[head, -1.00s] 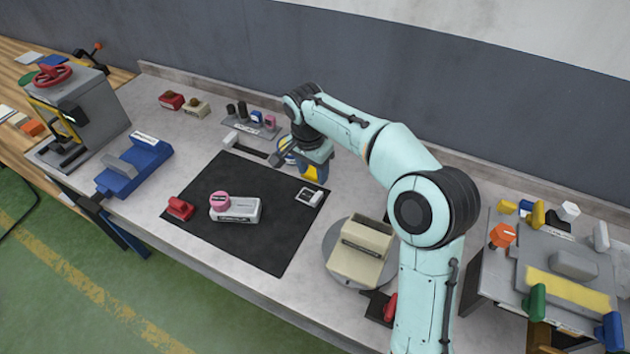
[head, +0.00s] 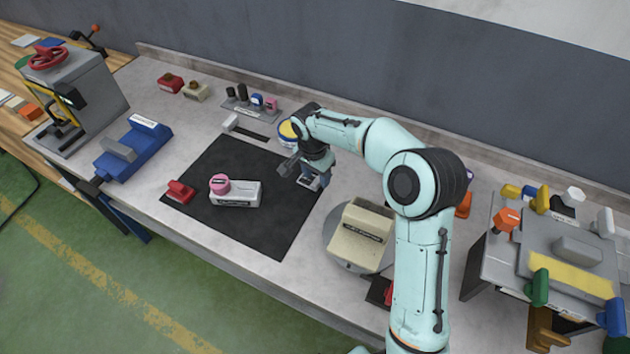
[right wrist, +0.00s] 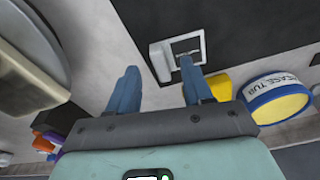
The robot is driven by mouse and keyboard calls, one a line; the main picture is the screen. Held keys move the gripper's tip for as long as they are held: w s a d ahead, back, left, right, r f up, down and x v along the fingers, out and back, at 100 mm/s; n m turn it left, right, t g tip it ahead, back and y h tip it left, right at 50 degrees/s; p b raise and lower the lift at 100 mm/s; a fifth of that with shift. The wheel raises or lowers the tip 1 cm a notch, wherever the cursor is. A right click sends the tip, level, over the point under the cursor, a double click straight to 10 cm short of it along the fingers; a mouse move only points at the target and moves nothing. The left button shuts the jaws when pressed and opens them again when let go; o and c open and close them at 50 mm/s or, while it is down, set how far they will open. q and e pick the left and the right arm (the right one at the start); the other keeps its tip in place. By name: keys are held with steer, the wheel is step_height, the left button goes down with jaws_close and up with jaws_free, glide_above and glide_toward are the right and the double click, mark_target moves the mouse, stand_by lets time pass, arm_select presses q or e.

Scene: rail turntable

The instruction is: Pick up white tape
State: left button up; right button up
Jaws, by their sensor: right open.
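A small white piece (right wrist: 160,62), which I take for the white tape, stands beside a white-outlined square (right wrist: 188,50) at the corner of the black mat (right wrist: 240,25). In the head view, the white piece (head: 309,182) is partly hidden by my right gripper (head: 318,181). In the right wrist view, my right gripper (right wrist: 156,78) is open, its two blue-grey fingers apart with nothing between them. The white piece is just beyond the fingertips; I cannot tell whether they touch it. My left gripper is not in view.
A round tub (right wrist: 278,98) is close to the right gripper. A beige box on a turntable (head: 360,235) stands to its right. A white dispenser with a pink roll (head: 237,194) and a red block (head: 179,191) are on the mat. The mat's front is clear.

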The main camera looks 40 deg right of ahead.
step_height(320, 180, down, 2)
steer(key=shift+w+d, duration=0.1)
steer(key=shift+d, duration=0.05)
jaws_close()
steer(key=shift+r, duration=0.1)
